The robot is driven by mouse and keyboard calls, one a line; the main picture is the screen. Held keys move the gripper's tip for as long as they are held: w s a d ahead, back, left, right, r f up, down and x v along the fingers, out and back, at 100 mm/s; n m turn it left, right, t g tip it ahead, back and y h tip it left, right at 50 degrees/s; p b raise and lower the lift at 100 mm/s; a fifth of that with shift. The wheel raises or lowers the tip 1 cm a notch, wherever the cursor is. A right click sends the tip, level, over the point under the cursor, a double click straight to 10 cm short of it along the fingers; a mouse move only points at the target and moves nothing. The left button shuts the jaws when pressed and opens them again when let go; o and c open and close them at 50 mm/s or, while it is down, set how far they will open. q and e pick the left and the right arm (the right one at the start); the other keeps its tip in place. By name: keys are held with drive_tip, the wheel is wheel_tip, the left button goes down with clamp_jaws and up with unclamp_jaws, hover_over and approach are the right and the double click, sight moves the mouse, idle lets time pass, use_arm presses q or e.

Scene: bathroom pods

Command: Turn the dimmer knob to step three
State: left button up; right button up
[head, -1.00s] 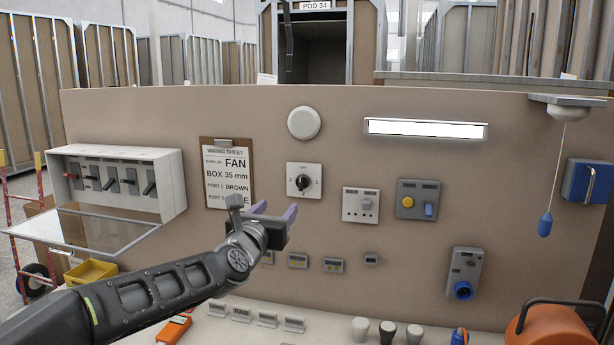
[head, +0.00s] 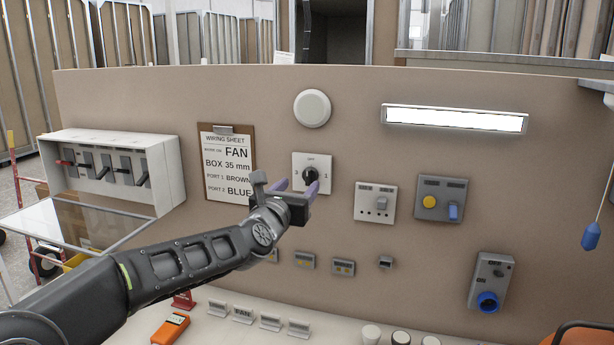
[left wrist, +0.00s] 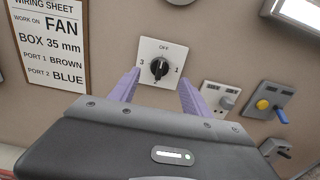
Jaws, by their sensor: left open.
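The dimmer knob (head: 310,176) is a black rotary knob on a square white plate (head: 325,160) on the beige wall panel. The plate reads OFF at the top, 3 at the left and 1 at the right. In the left wrist view the knob (left wrist: 160,68) shows whole, with its bar close to upright. My left gripper (head: 297,187) is open, with purple fingers pointing at the panel. It is just in front of and slightly below the knob, which lies between the fingers' lines, apparently untouched. In the head view the fingers cover the plate's lower part. My right gripper is not in view.
A wiring sheet (head: 227,165) hangs left of the plate, with an open breaker box (head: 110,165) further left. A socket plate (head: 375,202) and a grey plate with a yellow button (head: 441,199) are to the right. A lit lamp (head: 455,118) is above them.

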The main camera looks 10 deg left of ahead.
sight(307, 177)
use_arm(q)
drive_tip(key=w+p, duration=0.1)
drive_tip(key=w, duration=0.2)
drive_tip(key=w+p, duration=0.2)
drive_tip(key=w, duration=0.1)
drive_tip(key=shift+d+r, duration=0.15)
drive_tip(key=shift+d, duration=0.05)
drive_tip(key=shift+w+p, duration=0.3)
drive_tip(key=shift+w, duration=0.05)
drive_tip(key=shift+c, duration=0.5)
clamp_jaws()
